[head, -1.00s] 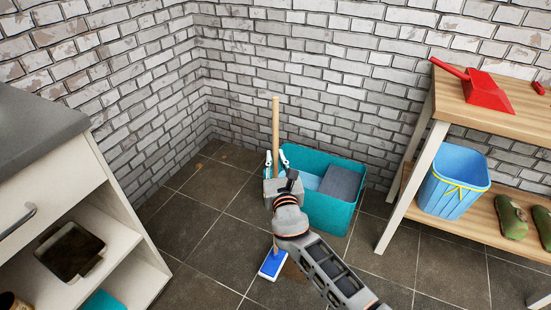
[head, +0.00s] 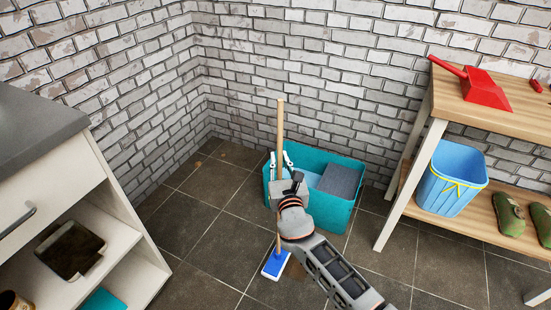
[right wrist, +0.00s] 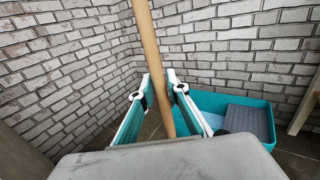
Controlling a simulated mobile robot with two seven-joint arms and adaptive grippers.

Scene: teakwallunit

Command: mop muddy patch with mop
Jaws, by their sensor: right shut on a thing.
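The mop has a light wooden handle (head: 280,128) and a flat blue head with a white edge (head: 275,264). The mop stands nearly upright, its head on the dark floor tiles. My right gripper (head: 280,163) is shut on the handle around its middle; in the right wrist view the handle (right wrist: 147,38) passes between the two fingers (right wrist: 162,90). A brown muddy patch (head: 297,271) shows beside the mop head, to its right, mostly hidden by my right arm. I cannot tell how far the head overlaps it. My left gripper is not in view.
A teal tub (head: 326,215) with a grey insert stands right behind my right gripper. A wooden shelf unit (head: 480,115) with a red dustpan (head: 483,90) and a blue bucket (head: 449,180) is at right. A white cabinet (head: 60,180) is at left.

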